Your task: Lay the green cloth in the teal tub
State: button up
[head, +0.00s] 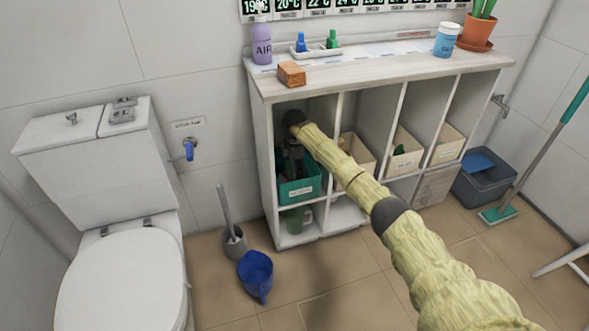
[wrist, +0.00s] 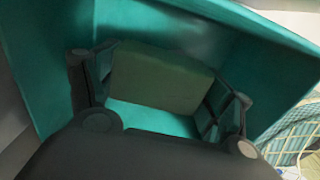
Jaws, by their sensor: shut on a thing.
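The teal tub (head: 302,190) stands in the left compartment of the shelf unit, with a white label on its front. My gripper (head: 292,158) reaches down over the tub inside that compartment. In the wrist view the green cloth (wrist: 160,82), a dark green folded block, is between the two fingers of my gripper (wrist: 163,75). The fingers are shut on it from both sides. The tub's teal walls (wrist: 285,65) surround the cloth and fingers. Whether the cloth touches the tub floor I cannot tell. In the head view the cloth is not clearly visible.
Shelf dividers and the top board (head: 390,72) hem in my arm. Cream bins (head: 448,145) stand in other compartments. A wooden block (head: 291,73) and a purple bottle (head: 262,42) stand on top. A green mug (head: 297,218) is below the tub.

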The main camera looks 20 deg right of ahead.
jog(key=shift+f, duration=0.55)
jog(key=o, duration=1.1)
jog(key=shift+c, duration=0.2)
jog(key=shift+r, duration=0.1)
jog(key=shift+r+p, duration=0.55)
jog(key=shift+r, duration=3.7)
